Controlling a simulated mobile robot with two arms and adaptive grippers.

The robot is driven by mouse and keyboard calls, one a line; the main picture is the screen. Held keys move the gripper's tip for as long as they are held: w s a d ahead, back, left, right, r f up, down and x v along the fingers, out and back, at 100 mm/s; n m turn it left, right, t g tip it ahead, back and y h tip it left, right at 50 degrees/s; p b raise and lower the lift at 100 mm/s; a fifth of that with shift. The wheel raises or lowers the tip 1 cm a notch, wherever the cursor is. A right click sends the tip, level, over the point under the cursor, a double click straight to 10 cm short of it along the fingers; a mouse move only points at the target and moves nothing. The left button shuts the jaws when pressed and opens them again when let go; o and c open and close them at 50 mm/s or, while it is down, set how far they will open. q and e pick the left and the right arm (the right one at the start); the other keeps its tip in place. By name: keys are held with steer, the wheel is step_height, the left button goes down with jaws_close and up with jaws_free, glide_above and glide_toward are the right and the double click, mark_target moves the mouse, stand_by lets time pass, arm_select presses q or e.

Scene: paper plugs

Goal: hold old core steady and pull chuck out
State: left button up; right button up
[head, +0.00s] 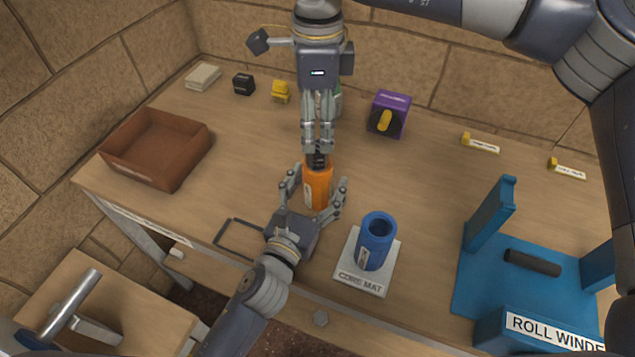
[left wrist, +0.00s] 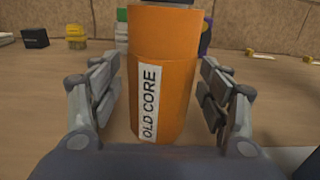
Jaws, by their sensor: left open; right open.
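The old core (head: 316,192) is an orange upright cylinder on the table; its "OLD CORE" label faces the left wrist camera (left wrist: 165,85). My left gripper (head: 315,185) is open, with one finger on each side of the core and small gaps visible in the left wrist view (left wrist: 160,95). The dark chuck (head: 317,161) sticks up from the core's top; only its lower edge shows at the top of the left wrist view (left wrist: 170,2). My right gripper (head: 318,147) points down from above, open, its fingertips beside the chuck's upper end. Contact there cannot be told.
A blue core (head: 376,240) stands on the white core mat (head: 345,272) to the right. The blue roll winder (head: 475,270) is further right, with a dark rod (head: 532,262). A brown tray (head: 160,150) sits left. A purple box with a yellow knob (head: 390,112) stands behind.

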arm_select(q)
steer(key=shift+c, duration=0.2)
steer(key=c, duration=1.4)
arm_select(e)
steer(key=shift+o, duration=0.2)
steer(key=shift+r, duration=0.1)
step_height(320, 180, up, 2)
steer(key=m, duration=0.4)
steer(key=shift+w+r+m, duration=0.1)
steer(key=shift+r+m, duration=0.15)
steer(key=shift+m, duration=0.15)
step_height(320, 180, up, 3)
steer(key=m, duration=0.6)
glide_above(317, 147)
steer(key=shift+w+f, duration=0.1)
steer(key=shift+f, duration=3)
